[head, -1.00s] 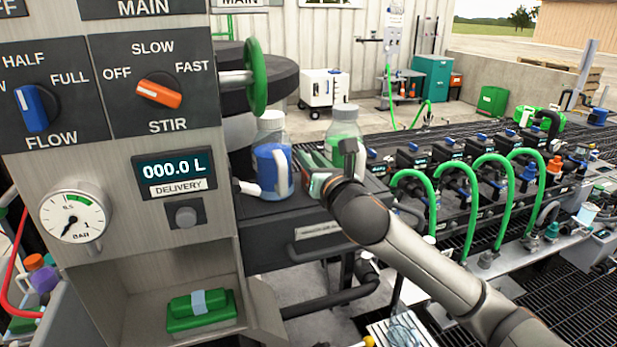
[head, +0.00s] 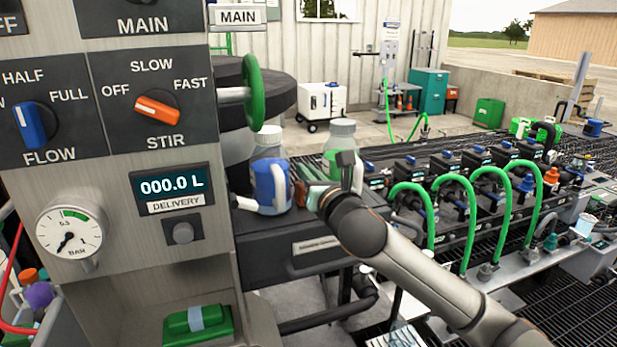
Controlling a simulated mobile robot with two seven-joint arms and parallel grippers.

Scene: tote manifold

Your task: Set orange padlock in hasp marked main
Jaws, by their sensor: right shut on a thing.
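My right gripper (head: 309,192) is between the blue-labelled jug and the green-labelled jug, with its arm coming in from the lower right. It is shut on a small orange-red piece (head: 299,192) that looks like the orange padlock; the fingers and arm hide most of it. A white MAIN sign (head: 238,16) is on the panel's upper right edge, above a green handwheel (head: 252,92). I cannot make out a hasp under this sign. My left gripper is out of view.
The blue-labelled jug (head: 268,165) and green-labelled jug (head: 342,140) stand on the dark bench (head: 290,235), close to the gripper. The control panel (head: 110,235) fills the left. Green hoses (head: 452,183) arch over the manifold at right.

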